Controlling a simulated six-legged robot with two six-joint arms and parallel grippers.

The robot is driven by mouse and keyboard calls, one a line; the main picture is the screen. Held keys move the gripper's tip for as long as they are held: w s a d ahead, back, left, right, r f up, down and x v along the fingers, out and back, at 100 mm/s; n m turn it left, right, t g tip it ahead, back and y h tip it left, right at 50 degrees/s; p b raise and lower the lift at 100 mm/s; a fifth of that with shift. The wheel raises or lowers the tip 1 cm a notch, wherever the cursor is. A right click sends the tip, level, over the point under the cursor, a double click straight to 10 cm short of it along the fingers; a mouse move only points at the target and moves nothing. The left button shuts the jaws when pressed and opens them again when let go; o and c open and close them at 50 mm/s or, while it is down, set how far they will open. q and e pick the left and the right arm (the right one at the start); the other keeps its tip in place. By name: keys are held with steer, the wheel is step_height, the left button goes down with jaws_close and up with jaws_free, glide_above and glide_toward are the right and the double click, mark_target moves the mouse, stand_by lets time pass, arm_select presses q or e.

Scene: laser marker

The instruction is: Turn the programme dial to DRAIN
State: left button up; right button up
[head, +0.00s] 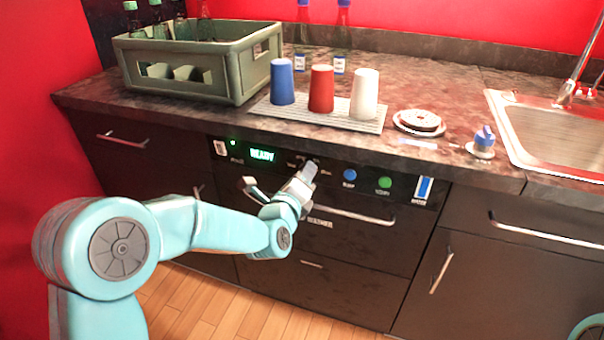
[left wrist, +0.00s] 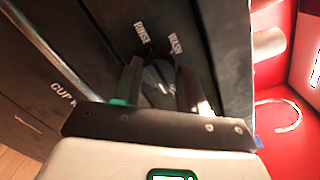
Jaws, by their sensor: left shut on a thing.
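The programme dial is on the black control panel (head: 335,172) of the glasswasher under the counter. In the head view my left gripper (head: 311,166) covers most of it. In the left wrist view the dark round dial (left wrist: 159,78) sits between the two fingers of the left gripper (left wrist: 158,88), which is shut on it. The labels RINSE (left wrist: 140,32) and WASH (left wrist: 175,43) show beyond the dial; I cannot make out a DRAIN label. The green display (head: 262,155) reads READY. My right gripper is out of view.
A blue button (head: 349,175), a green button (head: 384,183) and a blue-lit gauge (head: 424,189) are right of the dial. A bar handle (head: 350,214) runs below. Above, the counter holds a green crate (head: 200,80), three cups and bottles. A sink (head: 560,130) is at right.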

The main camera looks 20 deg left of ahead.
arm_select(q)
steer(key=shift+m, duration=0.3)
stand_by(0.4)
steer(key=o, duration=1.1)
steer(key=shift+c, duration=0.2)
steer(key=shift+s, duration=0.1)
steer(key=s+r+b, duration=0.1)
steer(key=s, duration=1.5)
steer(key=shift+b, duration=0.4)
